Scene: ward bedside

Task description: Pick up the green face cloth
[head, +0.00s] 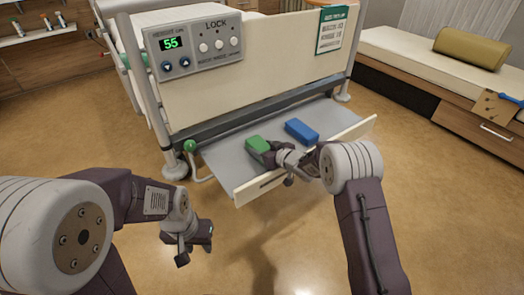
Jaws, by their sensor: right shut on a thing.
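The green face cloth (258,143) is a small folded block at the pulled-out grey shelf (233,153) at the foot of the bed. My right gripper (268,154) is shut on its near right side, and its fingers partly hide the cloth. I cannot tell whether the cloth touches the shelf. My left gripper (184,250) hangs low over the floor, left of the shelf and away from the cloth. Its fingers are dark and small, so its opening is unclear.
A blue folded block (301,131) lies on the shelf, right of the cloth. The shelf has a raised cream front edge (310,158). The bed's footboard (260,60) with a control panel (200,45) stands behind. A bench with an olive bolster (470,48) is at right. Floor is open in front.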

